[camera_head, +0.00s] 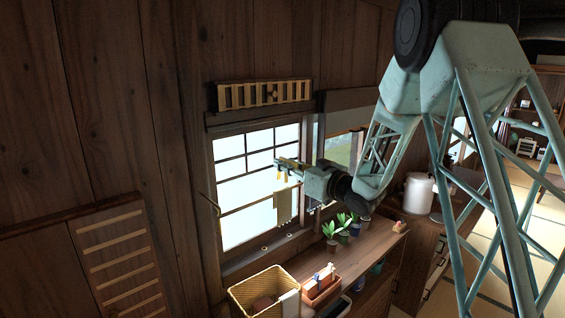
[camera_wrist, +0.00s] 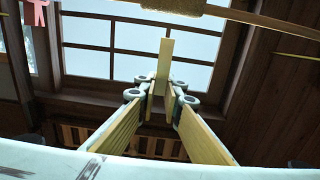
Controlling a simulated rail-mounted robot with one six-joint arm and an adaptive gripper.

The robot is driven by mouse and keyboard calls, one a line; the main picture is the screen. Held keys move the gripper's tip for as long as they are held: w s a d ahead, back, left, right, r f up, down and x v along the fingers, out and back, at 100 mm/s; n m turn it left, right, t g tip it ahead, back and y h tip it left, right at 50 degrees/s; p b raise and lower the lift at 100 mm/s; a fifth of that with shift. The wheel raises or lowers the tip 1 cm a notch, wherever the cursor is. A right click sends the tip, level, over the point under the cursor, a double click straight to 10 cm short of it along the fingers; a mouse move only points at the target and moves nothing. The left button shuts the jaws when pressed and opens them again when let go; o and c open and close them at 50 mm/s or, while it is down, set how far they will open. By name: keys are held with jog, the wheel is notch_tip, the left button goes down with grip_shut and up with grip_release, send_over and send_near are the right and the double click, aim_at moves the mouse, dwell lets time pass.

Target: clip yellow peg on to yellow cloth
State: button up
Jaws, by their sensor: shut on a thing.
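My gripper (camera_head: 281,170) is in front of the window at the end of my stretched arm. In the wrist view my gripper (camera_wrist: 161,95) has its fingers drawn together on a pale yellow peg (camera_wrist: 166,58), which sticks up beyond the fingertips. The yellow cloth (camera_head: 284,207) hangs over a thin rod, below the gripper in the head view. In the wrist view a fuzzy tan edge of the cloth (camera_wrist: 185,6) shows at the top, apart from the peg. The peg is too small in the head view to tell its tilt.
The rod (camera_wrist: 272,20) runs across the window. A pink item (camera_wrist: 38,12) shows at upper left in the wrist view. Below, a shelf holds a wicker basket (camera_head: 240,296), a terracotta box (camera_head: 322,291) and several potted plants (camera_head: 330,246). A white pot (camera_head: 418,194) stands right.

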aim_at(287, 180)
jog(key=shift+f, duration=0.85)
jog(key=shift+f+b, duration=0.3)
jog(key=shift+b, duration=0.75)
dwell(1.9)
jog(key=shift+f+b, duration=1.75)
jog(key=shift+f, duration=0.05)
dwell(2.4)
